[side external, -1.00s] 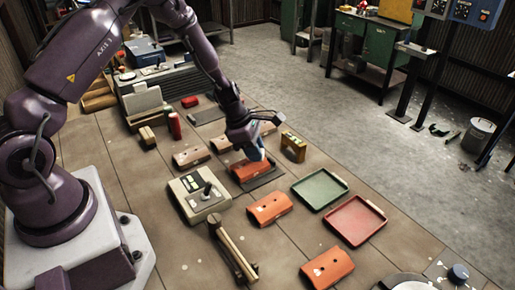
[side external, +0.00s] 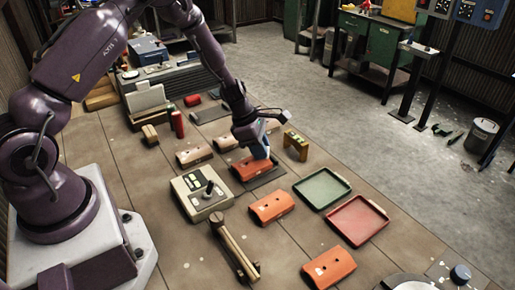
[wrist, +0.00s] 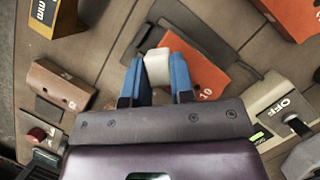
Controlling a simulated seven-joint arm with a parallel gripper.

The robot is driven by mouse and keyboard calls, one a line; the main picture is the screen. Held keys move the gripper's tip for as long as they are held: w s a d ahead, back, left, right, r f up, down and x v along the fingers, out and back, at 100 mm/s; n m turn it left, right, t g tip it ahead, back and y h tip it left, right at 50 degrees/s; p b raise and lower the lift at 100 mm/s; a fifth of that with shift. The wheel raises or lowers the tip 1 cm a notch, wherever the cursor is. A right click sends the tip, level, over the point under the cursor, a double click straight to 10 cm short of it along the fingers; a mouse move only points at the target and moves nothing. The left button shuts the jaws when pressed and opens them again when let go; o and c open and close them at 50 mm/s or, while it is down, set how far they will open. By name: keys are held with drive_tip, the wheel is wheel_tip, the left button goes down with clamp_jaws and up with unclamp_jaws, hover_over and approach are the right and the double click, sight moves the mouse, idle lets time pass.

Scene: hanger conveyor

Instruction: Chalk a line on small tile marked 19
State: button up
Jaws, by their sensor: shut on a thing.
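My gripper (side external: 262,153) has blue fingers and is at an orange small tile (side external: 246,173) on a dark mat (side external: 270,178). In the wrist view my gripper (wrist: 156,62) is shut on a white block of chalk (wrist: 157,68). The chalk is over the left part of the orange tile (wrist: 197,72). Whether it touches the tile, I cannot tell. The part of the tile behind the chalk and fingers is hidden.
Other orange tiles (side external: 272,207) (side external: 329,268) lie nearer the camera, and a brownish tile (side external: 194,155) lies to the left. A control box (side external: 201,192) with a lever stands close by. A yellow block (side external: 296,146), a green tray (side external: 322,188) and a red tray (side external: 357,220) are to the right.

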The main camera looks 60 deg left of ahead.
drive_tip(key=shift+s+f, duration=0.1)
drive_tip(key=shift+s, duration=0.05)
drive_tip(key=shift+s, duration=0.8)
drive_tip(key=shift+f, duration=0.1)
drive_tip(key=shift+w, duration=0.1)
clamp_jaws()
drive_tip(key=shift+w, duration=0.8)
drive_tip(key=shift+r, duration=3.65)
